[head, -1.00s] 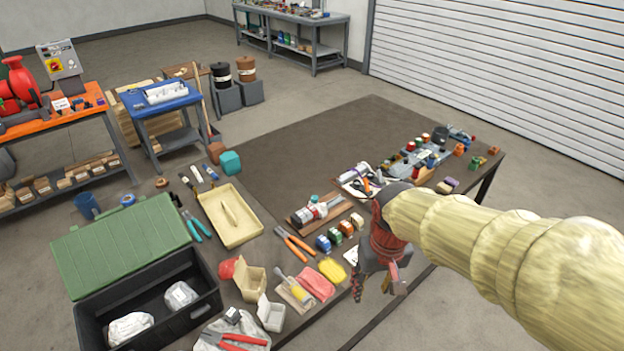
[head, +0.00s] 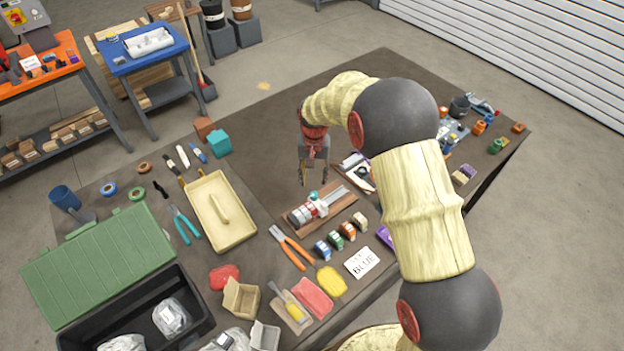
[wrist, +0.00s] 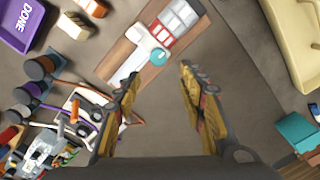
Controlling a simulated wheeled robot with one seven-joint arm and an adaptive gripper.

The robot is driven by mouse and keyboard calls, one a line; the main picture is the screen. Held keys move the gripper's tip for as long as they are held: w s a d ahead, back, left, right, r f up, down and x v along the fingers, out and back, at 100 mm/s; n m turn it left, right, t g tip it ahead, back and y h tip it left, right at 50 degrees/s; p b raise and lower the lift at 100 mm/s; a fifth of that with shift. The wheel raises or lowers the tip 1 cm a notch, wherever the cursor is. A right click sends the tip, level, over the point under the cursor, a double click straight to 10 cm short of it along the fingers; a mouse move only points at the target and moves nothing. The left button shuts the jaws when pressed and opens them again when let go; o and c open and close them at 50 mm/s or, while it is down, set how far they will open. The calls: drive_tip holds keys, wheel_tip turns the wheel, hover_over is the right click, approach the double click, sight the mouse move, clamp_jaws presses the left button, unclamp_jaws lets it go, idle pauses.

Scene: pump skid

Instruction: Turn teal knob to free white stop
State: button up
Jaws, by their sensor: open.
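The teal knob (head: 313,196) sits on a small fixture on a wooden base board (head: 345,205) near the table's middle. In the wrist view the knob (wrist: 160,57) is a round teal cap beside the red and silver body. A white bar, which may be the white stop (wrist: 128,66), lies beside the knob in the wrist view. My gripper (head: 312,178) is above the table just behind the fixture, pointing down. Its two fingers (wrist: 160,95) are apart and empty, with the knob beyond the gap between them. They do not appear to touch the knob.

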sight(314, 194)
drive_tip(key=shift+s+d, duration=0.1)
drive_tip(key=shift+s, duration=0.5)
drive_tip(key=shift+s+f, duration=0.1)
drive_tip(key=shift+s, duration=0.1)
drive_tip(key=f, duration=0.7)
drive_tip(key=shift+w+f+b, duration=0.25)
drive_tip(key=shift+w+b, duration=0.1)
drive_tip(key=shift+c, duration=1)
drive_tip(key=c, duration=0.7)
clamp_jaws()
